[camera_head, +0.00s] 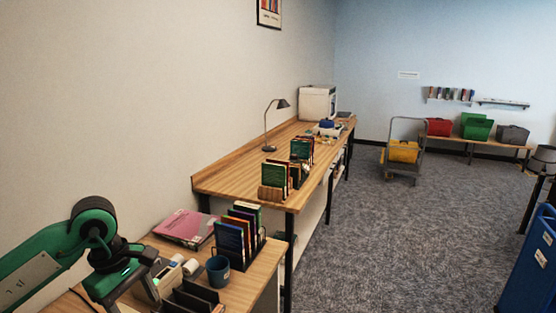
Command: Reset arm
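My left arm, green and black, comes in from the left edge over the near desk. Its dark wrist end and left gripper (128,280) point down at the lower left. The fingertips are not clear there, so I cannot tell whether it is open or shut. My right gripper is not in view.
The near desk (262,275) holds a blue mug (218,270), upright books (232,240) and a pink folder (185,226). A longer desk (230,179) with a lamp (270,125) stands behind. A cart (402,170) stands farther back. The carpet (400,240) is mostly clear; a blue bin (530,270) stands right.

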